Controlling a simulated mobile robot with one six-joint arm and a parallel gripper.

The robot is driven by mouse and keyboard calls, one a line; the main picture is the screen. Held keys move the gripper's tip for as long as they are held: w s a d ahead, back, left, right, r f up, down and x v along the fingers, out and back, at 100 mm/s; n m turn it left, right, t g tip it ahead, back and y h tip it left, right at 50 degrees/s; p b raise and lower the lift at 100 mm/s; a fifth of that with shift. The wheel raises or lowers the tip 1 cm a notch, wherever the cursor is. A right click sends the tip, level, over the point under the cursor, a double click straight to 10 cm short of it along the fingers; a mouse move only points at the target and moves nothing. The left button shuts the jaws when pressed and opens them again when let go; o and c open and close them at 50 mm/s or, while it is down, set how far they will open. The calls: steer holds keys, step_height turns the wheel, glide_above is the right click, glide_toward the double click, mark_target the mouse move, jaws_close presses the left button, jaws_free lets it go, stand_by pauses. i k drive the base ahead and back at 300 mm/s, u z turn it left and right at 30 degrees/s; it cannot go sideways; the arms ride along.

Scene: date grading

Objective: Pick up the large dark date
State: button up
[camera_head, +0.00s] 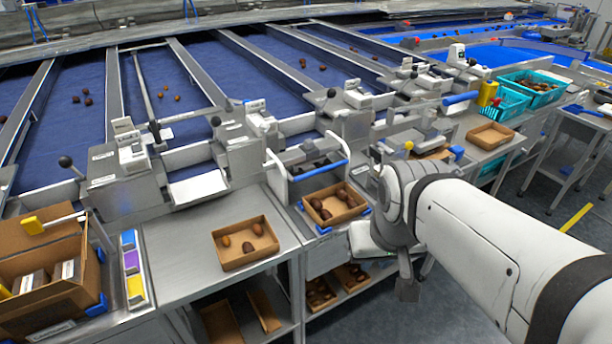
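Dark brown dates (342,195) lie in an open cardboard box (350,215) left of my arm. A second open box (250,262) on the metal table holds a lighter orange-brown date (226,241), a brown date (257,229) and a dark date (248,247). I cannot tell for sure which date is the large dark one. My arm comes in from the lower right. My gripper (407,286) seems to hang at its end, right of both boxes and apart from them. Its fingers are too unclear to tell open from shut.
Blue sorting lanes (190,88) with metal dividers and a few dates run behind the tables. A carton (60,305) stands at the left front. Teal crates (515,103) and another box (490,137) stand at the right. The left table (180,270) has bare room around its box.

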mark_target(247, 247)
steer(key=u, duration=1.95)
steer(key=k, duration=1.1)
steer(key=z, duration=1.05)
steer(key=i, duration=1)
